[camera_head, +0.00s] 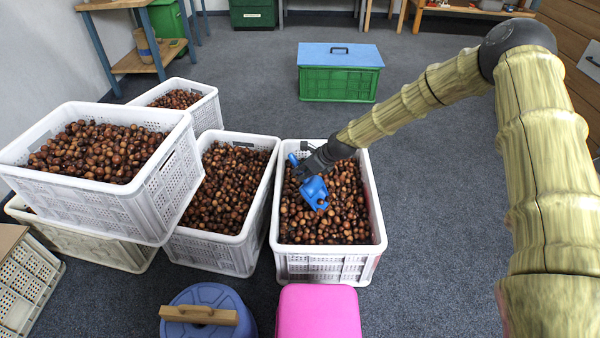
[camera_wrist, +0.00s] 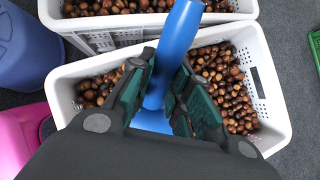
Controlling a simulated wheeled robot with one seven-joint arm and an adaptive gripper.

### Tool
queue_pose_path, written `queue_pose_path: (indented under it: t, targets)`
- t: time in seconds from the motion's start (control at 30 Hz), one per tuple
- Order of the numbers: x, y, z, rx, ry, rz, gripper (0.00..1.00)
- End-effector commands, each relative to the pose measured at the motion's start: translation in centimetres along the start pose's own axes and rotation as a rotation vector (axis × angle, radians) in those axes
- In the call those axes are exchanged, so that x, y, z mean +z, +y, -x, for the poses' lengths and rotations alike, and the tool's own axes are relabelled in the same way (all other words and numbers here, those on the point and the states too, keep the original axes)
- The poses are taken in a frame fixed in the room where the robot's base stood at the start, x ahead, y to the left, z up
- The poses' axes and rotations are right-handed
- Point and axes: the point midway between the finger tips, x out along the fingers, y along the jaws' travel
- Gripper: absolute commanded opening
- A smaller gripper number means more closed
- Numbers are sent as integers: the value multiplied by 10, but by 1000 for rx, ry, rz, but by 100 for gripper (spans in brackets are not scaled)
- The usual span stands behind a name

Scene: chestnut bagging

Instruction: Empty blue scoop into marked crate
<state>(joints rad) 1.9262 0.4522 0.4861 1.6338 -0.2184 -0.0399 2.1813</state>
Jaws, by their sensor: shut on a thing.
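My gripper (camera_head: 306,168) is shut on the handle of the blue scoop (camera_head: 314,189) and is over the middle white crate (camera_head: 328,252). In the wrist view, the scoop's handle (camera_wrist: 178,45) runs up between the two pads of my gripper (camera_wrist: 163,88). The scoop's bowl is low over the chestnuts (camera_head: 340,222) in that crate; some brown shows at its lower edge, but I cannot tell how much it holds. The crate has a reddish patch (camera_head: 377,205) on its right side. No other clear mark shows on it.
More white crates of chestnuts stand at the left: one raised in front (camera_head: 100,200), one beside the middle crate (camera_head: 212,252), one behind (camera_head: 208,112). A pink box (camera_head: 318,312) and a blue lidded container (camera_head: 225,300) are in front. A green box (camera_head: 338,84) stands behind. The floor at right is clear.

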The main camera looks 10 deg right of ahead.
Motion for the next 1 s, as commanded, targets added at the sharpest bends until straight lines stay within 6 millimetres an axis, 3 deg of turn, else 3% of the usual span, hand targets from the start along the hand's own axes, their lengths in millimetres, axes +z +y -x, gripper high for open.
queue_pose_path:
  t: [1.0]
  targets:
    - [-19,-1,39,-2,-258,-3,0]
